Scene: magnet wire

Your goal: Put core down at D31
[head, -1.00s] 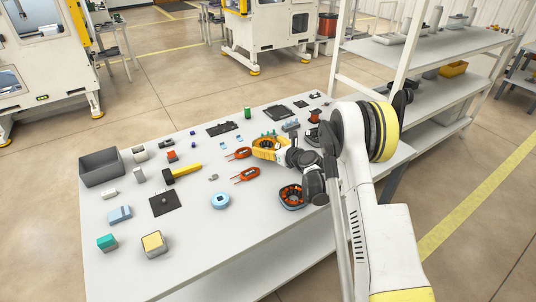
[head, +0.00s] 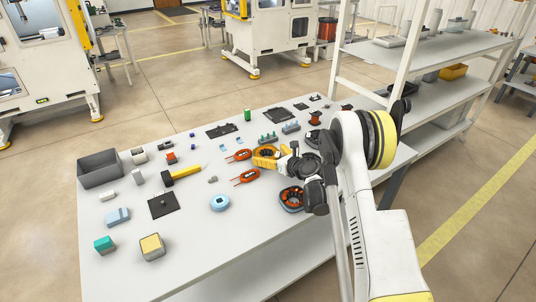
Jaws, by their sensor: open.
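My gripper (head: 263,158) is at the middle of the table. Its yellow fingers point left and are open. A small dark and orange part, which looks like the core (head: 268,152), shows at the fingers, largely covered by them. I cannot tell whether it touches them or how it rests. A dark ring with orange windings (head: 291,198) lies on the table nearer the camera, partly behind my wrist. No D31 label is readable.
Orange coils (head: 246,176) lie close left of my gripper. A grey bin (head: 100,170), a yellow-handled tool (head: 184,173) and blocks stand at the left. The front right of the white table (head: 225,255) is bare.

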